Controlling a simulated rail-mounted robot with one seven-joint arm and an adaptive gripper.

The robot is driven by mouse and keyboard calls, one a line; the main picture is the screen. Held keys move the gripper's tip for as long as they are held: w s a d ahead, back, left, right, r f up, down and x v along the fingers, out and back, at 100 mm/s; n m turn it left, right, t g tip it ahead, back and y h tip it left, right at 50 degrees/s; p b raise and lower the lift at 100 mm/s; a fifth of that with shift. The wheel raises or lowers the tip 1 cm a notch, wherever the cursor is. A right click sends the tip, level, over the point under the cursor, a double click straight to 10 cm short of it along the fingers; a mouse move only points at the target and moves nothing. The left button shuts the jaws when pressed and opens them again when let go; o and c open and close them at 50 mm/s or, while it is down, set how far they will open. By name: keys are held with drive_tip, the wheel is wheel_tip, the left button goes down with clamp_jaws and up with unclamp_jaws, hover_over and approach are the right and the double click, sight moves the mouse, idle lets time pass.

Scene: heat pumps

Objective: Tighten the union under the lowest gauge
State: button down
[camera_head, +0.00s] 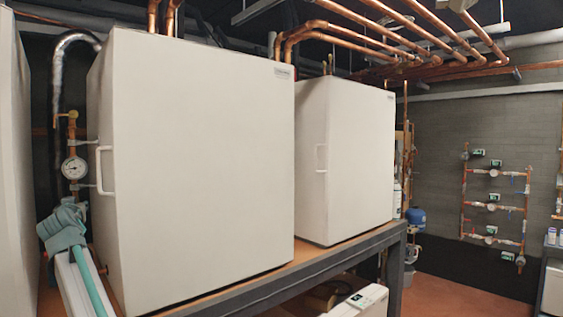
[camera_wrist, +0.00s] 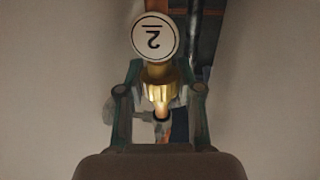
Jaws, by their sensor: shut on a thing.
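In the wrist view my gripper (camera_wrist: 160,78) has one finger on each side of a brass union (camera_wrist: 157,92) and is shut on it. In the head view a round white gauge (camera_head: 74,168) is on a copper pipe at the left, beside the near white cabinet. My teal wrist is just below this gauge. The fingertips and the union are not clear in the head view.
The near white cabinet (camera_head: 200,160) with its handle (camera_head: 104,170) stands close to the right of my arm. Another cabinet (camera_head: 345,160) stands beyond it on the same bench (camera_head: 310,268). A pipe rack with several gauges (camera_head: 494,195) is on the far right wall.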

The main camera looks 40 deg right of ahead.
drive_tip(key=shift+m+g+h+b, duration=0.3)
drive_tip(key=shift+m+h+b, duration=0.45)
drive_tip(key=shift+b, duration=1.15)
drive_tip(key=c, duration=0.7)
unclamp_jaws()
drive_tip(key=shift+d, duration=0.1)
drive_tip(key=shift+s+r+n+y+p, duration=0.15)
drive_tip(key=shift+n+y+p, duration=0.6)
drive_tip(key=shift+p, duration=0.8)
drive_tip(key=n+t+y+p, duration=0.1)
drive_tip(key=n+y+p, duration=0.1)
drive_tip(key=p, duration=0.7)
drive_tip(key=shift+y, duration=0.8)
drive_tip(key=shift+n+y+p, duration=0.6)
drive_tip(key=shift+y+p, duration=0.1)
drive_tip(key=shift+p, duration=0.35)
drive_tip(key=shift+f+b, duration=0.2)
drive_tip(key=shift+b, duration=0.2)
